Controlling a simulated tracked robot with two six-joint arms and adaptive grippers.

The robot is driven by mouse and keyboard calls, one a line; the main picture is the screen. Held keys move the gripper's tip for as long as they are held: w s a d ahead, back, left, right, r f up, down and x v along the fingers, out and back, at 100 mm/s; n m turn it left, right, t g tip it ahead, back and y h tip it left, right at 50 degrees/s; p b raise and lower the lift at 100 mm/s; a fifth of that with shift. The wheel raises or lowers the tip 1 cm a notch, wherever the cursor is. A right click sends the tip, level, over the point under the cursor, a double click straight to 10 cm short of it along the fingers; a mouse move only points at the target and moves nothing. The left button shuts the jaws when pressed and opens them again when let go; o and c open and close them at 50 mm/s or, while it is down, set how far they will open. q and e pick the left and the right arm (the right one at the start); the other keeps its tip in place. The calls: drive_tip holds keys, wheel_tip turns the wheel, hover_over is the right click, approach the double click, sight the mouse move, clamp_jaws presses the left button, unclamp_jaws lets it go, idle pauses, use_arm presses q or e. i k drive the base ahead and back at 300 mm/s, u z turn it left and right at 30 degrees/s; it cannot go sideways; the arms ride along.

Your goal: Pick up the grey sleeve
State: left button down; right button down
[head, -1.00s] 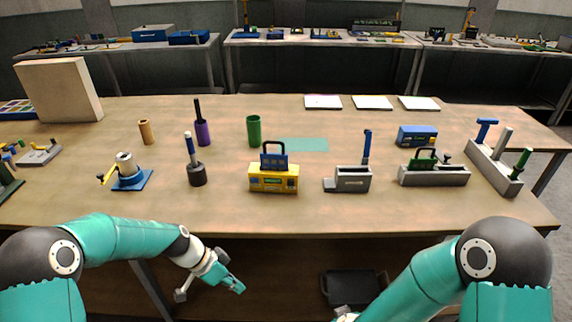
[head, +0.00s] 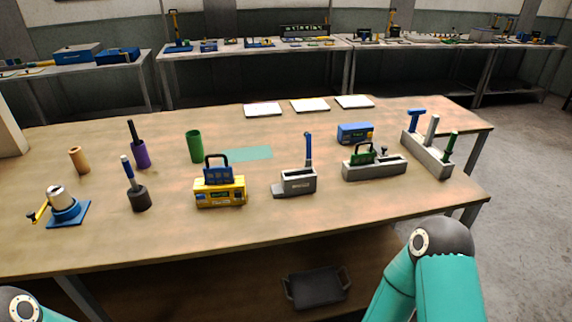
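A short dark grey cylinder (head: 139,200), the thing most like a grey sleeve, stands upright near the table's front left in the head view. A rod with a blue handle (head: 127,170) rises out of its top, leaning slightly left. A purple sleeve (head: 141,154) with a black handle stands just behind it. A green sleeve (head: 195,147) and a tan sleeve (head: 79,160) stand upright farther off to either side. Neither of my grippers is in view; only upper parts of my arms show at the bottom edge.
A yellow box with a blue clip (head: 220,190) stands right of the grey cylinder, and a blue-based fixture (head: 67,209) left of it. Grey blocks (head: 298,182) with tools stand farther right. White pads (head: 310,105) lie at the back. The table front (head: 200,245) is clear.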

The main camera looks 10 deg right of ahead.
sight(299, 181)
drive_tip(key=z, duration=1.05)
drive_tip(key=i, duration=0.15)
drive_tip(key=u, duration=2.65)
drive_tip(key=k, duration=0.6)
drive_tip(key=z, duration=1)
drive_tip(key=i, duration=0.65)
drive_tip(key=z, duration=0.15)
